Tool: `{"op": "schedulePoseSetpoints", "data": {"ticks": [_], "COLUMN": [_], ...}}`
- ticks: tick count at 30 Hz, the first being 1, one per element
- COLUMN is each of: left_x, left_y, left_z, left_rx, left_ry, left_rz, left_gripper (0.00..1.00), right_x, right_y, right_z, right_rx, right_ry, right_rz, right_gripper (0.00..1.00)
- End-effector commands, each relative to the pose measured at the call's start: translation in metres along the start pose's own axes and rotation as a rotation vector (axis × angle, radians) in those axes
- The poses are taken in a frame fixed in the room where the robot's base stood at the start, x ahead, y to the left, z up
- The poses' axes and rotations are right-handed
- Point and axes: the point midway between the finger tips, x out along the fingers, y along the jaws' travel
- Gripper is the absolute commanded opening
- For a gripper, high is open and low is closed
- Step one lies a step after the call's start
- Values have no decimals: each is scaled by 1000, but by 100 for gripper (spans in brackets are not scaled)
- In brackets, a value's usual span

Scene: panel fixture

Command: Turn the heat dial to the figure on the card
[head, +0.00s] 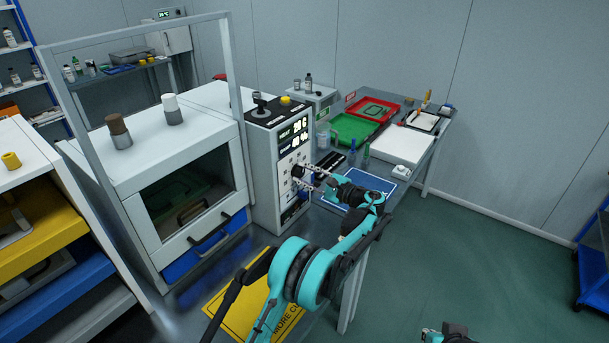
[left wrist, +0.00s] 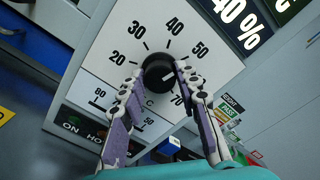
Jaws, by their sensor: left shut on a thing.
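The round black heat dial (left wrist: 157,70) is on the white front of a tall control box (head: 265,170). Its white scale reads 20, 30, 40, 50 and 70; the place between 50 and 70 is behind a finger. A short white mark shows on the knob's right side, but its exact reading is unclear. My left gripper (left wrist: 160,76) is shut on the dial, one finger on each side; it shows at the panel in the head view (head: 305,175). A black panel (head: 299,126) marked HEAT has a white figure too small to read surely.
A lower black panel reads 40 % (left wrist: 240,22). A glass-fronted cabinet (head: 155,150) stands left of the box. A blue mat (head: 340,190), red tray (head: 373,108) and green tray (head: 350,128) lie on the bench right.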

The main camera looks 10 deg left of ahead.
Motion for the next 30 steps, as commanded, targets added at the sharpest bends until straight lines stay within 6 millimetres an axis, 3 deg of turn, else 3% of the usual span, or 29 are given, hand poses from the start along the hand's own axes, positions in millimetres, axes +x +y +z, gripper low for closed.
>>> {"op": "schedulePoseSetpoints", "data": {"ticks": [9,24,25,27,30], "left_x": [0,0,0,0,0], "left_y": [0,0,0,0,0], "left_z": [0,0,0,0,0], "left_rx": [107,124,124,124,124], "left_ry": [1,1,1,1,0], "left_rz": [0,0,0,0,0], "left_gripper": [3,3,34,53,53], "right_x": [0,0,0,0,0], "right_y": [0,0,0,0,0], "right_z": [0,0,0,0,0], "right_rx": [0,0,0,0,0], "right_ry": [0,0,0,0,0], "right_rz": [0,0,0,0,0], "right_gripper": [0,0,0,0,0]}}
